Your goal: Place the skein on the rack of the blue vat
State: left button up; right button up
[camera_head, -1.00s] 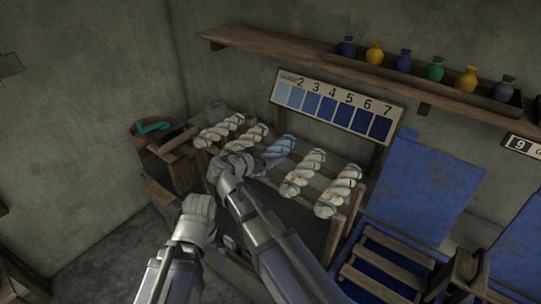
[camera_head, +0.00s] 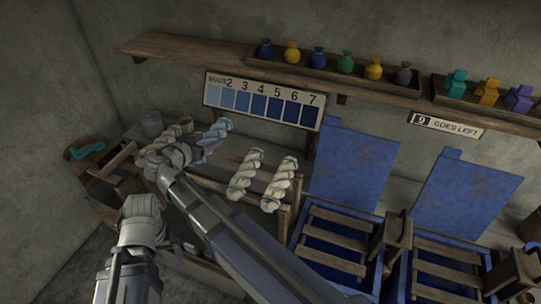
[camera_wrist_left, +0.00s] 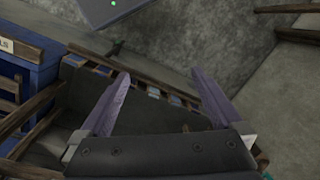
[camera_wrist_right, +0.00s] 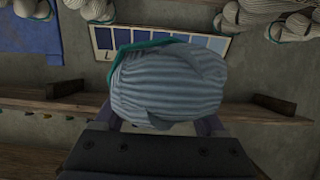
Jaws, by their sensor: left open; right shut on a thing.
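My right gripper (camera_head: 190,152) is shut on a pale blue skein (camera_head: 212,136) with a teal tie, over the wooden table of skeins. The right wrist view shows this skein (camera_wrist_right: 160,82) large between the fingers, its striped yarn hiding the fingertips. My left gripper (camera_head: 140,205) is low at the left in the head view; its spread, empty fingers show in the left wrist view (camera_wrist_left: 160,105). Two vats with blue panels stand to the right, each with a slatted wooden rack: a nearer one (camera_head: 338,240) and a farther one (camera_head: 445,268). Both look blue.
Cream skeins (camera_head: 247,173) lie on the table, some partly hidden by my arm. A numbered shade card (camera_head: 262,100) stands behind. A shelf (camera_head: 190,52) with coloured jars runs along the wall. A wooden bucket (camera_head: 88,155) is at left. A sign (camera_head: 447,126) reads "9 GOES LEFT".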

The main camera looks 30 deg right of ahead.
aim_at(431, 268)
jog(key=k+l, duration=1.05)
jog(key=l, duration=0.15)
jog(key=k+l, duration=1.05)
jog(key=l, duration=0.2)
